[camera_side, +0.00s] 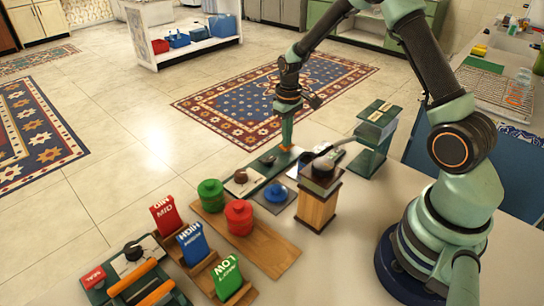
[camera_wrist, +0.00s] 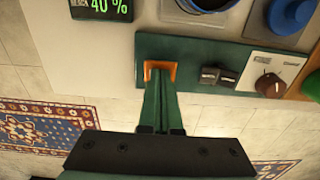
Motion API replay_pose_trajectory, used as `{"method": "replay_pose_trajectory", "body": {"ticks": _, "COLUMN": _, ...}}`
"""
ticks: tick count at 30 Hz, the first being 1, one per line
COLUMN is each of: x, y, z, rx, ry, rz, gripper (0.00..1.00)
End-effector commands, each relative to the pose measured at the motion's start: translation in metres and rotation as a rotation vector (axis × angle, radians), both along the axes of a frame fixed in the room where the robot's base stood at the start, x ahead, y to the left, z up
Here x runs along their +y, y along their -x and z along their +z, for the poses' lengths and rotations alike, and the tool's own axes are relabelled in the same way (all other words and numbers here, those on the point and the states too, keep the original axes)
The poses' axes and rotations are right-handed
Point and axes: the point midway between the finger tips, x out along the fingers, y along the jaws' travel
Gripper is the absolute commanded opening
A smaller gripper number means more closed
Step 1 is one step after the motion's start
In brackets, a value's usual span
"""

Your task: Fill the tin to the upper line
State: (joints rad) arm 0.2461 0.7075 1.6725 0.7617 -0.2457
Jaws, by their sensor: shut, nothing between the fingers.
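My gripper (camera_side: 287,143) is shut and empty, pointing down at the far end of a green control panel (camera_side: 262,174). In the wrist view its green fingers (camera_wrist: 157,98) reach the panel's edge (camera_wrist: 200,50), at a small orange piece (camera_wrist: 160,70); I cannot tell whether they touch it. Beside it are black rockers (camera_wrist: 217,76) and a dial (camera_wrist: 268,85). A round dark vessel with a blue rim (camera_wrist: 208,4) is cut off at the top of the wrist view; I cannot tell whether it is the tin. No fill line or level is visible.
A blue round lid (camera_side: 276,193), green canister (camera_side: 211,195) and red canister (camera_side: 239,217) are nearby. Red, blue and green cards stand in front.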

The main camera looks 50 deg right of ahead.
Motion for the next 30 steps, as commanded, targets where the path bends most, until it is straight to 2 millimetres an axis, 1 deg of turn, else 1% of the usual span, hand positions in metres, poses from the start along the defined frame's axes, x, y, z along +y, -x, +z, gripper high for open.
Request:
{"method": "replay_pose_trajectory", "body": {"ticks": 5, "x": 0.0, "y": 0.0, "z": 0.001, "rx": 0.001, "ry": 0.0, "rz": 0.0, "gripper": 0.0}}
{"method": "replay_pose_trajectory", "body": {"ticks": 8, "x": 0.0, "y": 0.0, "z": 0.009, "rx": -0.001, "ry": 0.0, "rz": 0.0, "gripper": 0.0}}
{"method": "replay_pose_trajectory", "body": {"ticks": 15, "x": 0.0, "y": -0.001, "z": 0.036, "rx": -0.002, "ry": 0.001, "rz": 0.0, "gripper": 0.0}}
{"method": "replay_pose_trajectory", "body": {"ticks": 19, "x": 0.0, "y": 0.0, "z": 0.046, "rx": -0.002, "ry": 0.0, "rz": 0.0, "gripper": 0.0}}
{"method": "replay_pose_trajectory", "body": {"ticks": 22, "x": 0.0, "y": 0.0, "z": 0.05, "rx": 0.0, "ry": 0.0, "rz": 0.0, "gripper": 0.0}}
{"method": "replay_pose_trajectory", "body": {"ticks": 30, "x": 0.0, "y": 0.0, "z": 0.051, "rx": 0.0, "ry": 0.0, "rz": 0.0, "gripper": 0.0}}
